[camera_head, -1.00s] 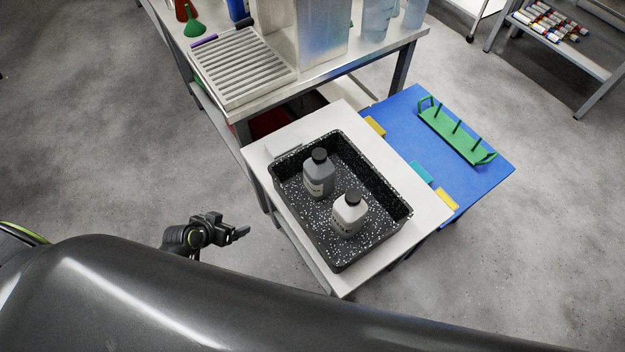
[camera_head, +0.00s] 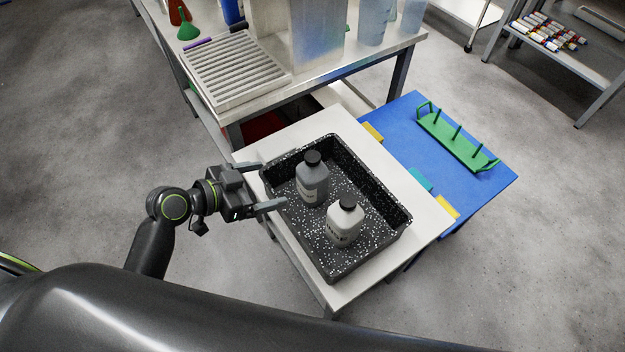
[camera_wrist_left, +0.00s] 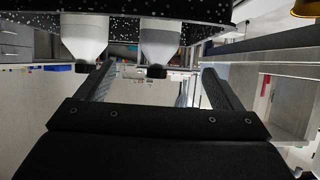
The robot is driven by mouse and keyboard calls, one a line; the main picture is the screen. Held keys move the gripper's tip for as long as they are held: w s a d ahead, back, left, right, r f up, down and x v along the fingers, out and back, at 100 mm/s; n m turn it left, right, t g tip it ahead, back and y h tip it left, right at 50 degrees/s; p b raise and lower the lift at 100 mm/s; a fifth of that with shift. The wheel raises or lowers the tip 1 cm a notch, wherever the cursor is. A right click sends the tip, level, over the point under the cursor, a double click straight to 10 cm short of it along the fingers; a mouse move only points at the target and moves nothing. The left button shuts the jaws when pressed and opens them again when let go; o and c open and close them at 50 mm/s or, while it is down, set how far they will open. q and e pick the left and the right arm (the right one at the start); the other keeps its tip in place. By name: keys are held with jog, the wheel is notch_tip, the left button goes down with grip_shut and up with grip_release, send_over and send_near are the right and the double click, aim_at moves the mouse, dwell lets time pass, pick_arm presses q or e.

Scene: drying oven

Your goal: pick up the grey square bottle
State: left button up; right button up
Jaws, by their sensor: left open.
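The grey square bottle (camera_head: 312,182), darker grey with a black cap and a label, stands upright in the black speckled tray (camera_head: 272,182). A paler bottle (camera_head: 343,224) with a black cap stands close in front of it. My left gripper (camera_head: 274,184) is open and empty at the tray's left rim, its fingers pointing toward the grey bottle but apart from it. The left wrist view is upside down: the grey bottle (camera_wrist_left: 160,40) hangs between the finger directions, and the paler bottle (camera_wrist_left: 84,38) is to its left. My right gripper is not in view.
The tray rests on a small white table (camera_head: 330,290). A blue table (camera_head: 400,125) with a green rack (camera_head: 455,140) adjoins it on the right. A metal bench (camera_head: 330,75) with a ridged tray (camera_head: 235,70) stands behind. Open floor lies to the left.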

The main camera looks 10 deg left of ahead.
aim_at(312, 173)
pick_arm(q)
jog(key=x, duration=1.4)
jog(key=shift+r, duration=0.1)
jog(key=shift+c, duration=0.3)
jog(key=c, duration=1.4)
